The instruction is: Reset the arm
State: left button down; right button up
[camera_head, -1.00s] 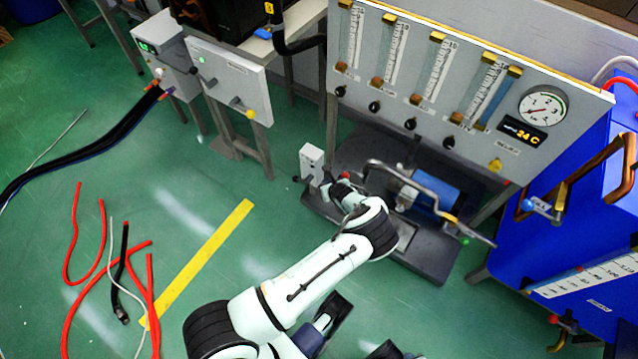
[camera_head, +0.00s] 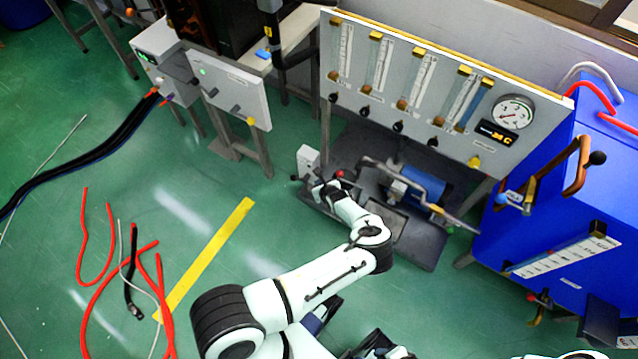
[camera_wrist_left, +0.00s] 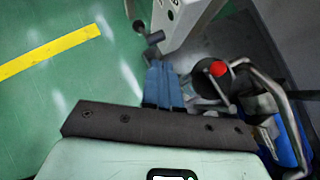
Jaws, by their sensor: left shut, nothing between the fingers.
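My left arm reaches up from the bottom of the head view. Its gripper (camera_head: 322,190) is small there, over the left part of the dark pump base (camera_head: 415,250), beside a small grey box (camera_head: 308,158). In the left wrist view the blue fingers of this gripper (camera_wrist_left: 163,82) are together and empty. A red knob (camera_wrist_left: 217,68) is just to their right, and a bent metal handle (camera_wrist_left: 275,90) is further right. I cannot tell whether the fingers touch anything. My right gripper is not seen; only a white piece, perhaps of my right arm, shows at the bottom right.
A flowmeter panel (camera_head: 440,95) with a gauge stands behind the pump's blue cylinder (camera_head: 420,183). A blue cabinet (camera_head: 560,225) with handles and valves is at the right. Red hoses (camera_head: 85,235) and a yellow floor strip (camera_head: 205,260) lie left on open green floor.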

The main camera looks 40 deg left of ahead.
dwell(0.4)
pick_arm(q)
jog(key=s+f+n+g+h+p, duration=0.3)
jog(key=s+n, duration=0.4)
jog(key=s, duration=0.7)
jog(key=s+d+n+g+h+p, duration=0.1)
jog(key=s+d+n+g+h, duration=0.2)
jog(key=s+d+n, duration=0.55)
jog(key=s+d+r+n+h+p, duration=0.2)
jog(key=d+r+n, duration=0.3)
jog(key=d+r, duration=0.4)
jog(key=s+d+r+n+t+h+p, duration=0.1)
jog(key=s+d+r+n+h+p, duration=0.1)
jog(key=s+d+r+n+h, duration=0.2)
jog(key=d+r+n, duration=0.2)
jog(key=d+r, duration=0.2)
jog(key=d, duration=0.2)
jog(key=shift+r+p, duration=0.4)
jog(key=shift+s+a+n, duration=0.1)
jog(key=shift+n, duration=0.15)
